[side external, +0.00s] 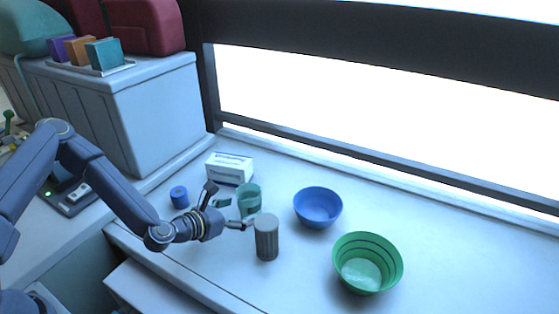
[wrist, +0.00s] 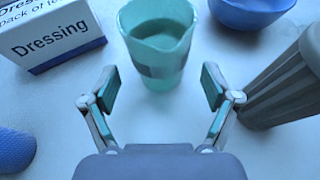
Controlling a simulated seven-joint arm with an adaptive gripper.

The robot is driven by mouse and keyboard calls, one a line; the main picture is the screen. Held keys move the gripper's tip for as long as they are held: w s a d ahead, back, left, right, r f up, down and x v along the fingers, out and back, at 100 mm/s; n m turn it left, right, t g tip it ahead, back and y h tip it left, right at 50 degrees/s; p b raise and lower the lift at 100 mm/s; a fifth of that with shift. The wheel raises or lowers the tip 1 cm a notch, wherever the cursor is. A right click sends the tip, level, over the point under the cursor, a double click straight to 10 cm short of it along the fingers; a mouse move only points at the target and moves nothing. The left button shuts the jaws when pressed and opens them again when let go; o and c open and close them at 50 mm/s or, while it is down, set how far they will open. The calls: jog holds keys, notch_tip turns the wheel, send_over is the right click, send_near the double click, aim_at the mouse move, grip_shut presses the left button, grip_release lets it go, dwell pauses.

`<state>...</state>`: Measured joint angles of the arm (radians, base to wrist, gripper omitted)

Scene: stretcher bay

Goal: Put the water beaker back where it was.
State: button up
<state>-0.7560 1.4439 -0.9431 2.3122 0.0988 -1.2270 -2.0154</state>
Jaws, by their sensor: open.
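The water beaker (wrist: 160,50) is a translucent green cup with a pouring lip and a dark band, standing upright on the white counter. In the side view the beaker (side external: 249,198) stands just beyond my gripper (side external: 232,212). In the wrist view my gripper (wrist: 158,92) is open, its two fingers apart, with the beaker ahead of the gap between them. The fingers do not appear to touch it. Liquid seems to show inside the beaker.
A dressing box (side external: 229,168) and a blue roll (side external: 179,197) are left of the beaker. A grey ribbed cylinder (side external: 266,238) stands close by my right finger. A blue bowl (side external: 318,207) and a green bowl (side external: 367,263) are to the right. The far-right counter is clear.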

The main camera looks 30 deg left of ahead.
jog(key=shift+v, duration=1.2)
jog(key=shift+s+d+r+m, duration=0.15)
jog(key=shift+s+m, duration=0.1)
jog(key=shift+m, duration=0.15)
jog(key=m, duration=0.1)
jog(key=m+g+h, duration=0.1)
jog(key=m, duration=0.1)
jog(key=s+d+m, duration=0.1)
jog(key=m, duration=0.1)
jog(key=shift+g, duration=0.3)
jog(key=m+g, duration=0.1)
jog(key=m, duration=0.2)
jog(key=s+a+m+g, duration=0.1)
jog(key=m, duration=0.2)
jog(key=s+r+m+g, duration=0.1)
jog(key=m, duration=0.3)
jog(key=shift+s+a, duration=0.15)
jog(key=shift+a, duration=0.05)
jog(key=s+a+r+m+g+y, duration=0.1)
jog(key=s+a+r+m+y, duration=0.1)
jog(key=s+a+r+m, duration=0.45)
jog(key=s+a+r+m+g+y, duration=0.2)
jog(key=s+r+m+y, duration=0.15)
jog(key=r+m, duration=0.55)
jog(key=s+r+m+h, duration=0.1)
jog(key=s+r+m, duration=0.1)
jog(key=s+r, duration=0.6)
jog(key=shift+s, duration=1)
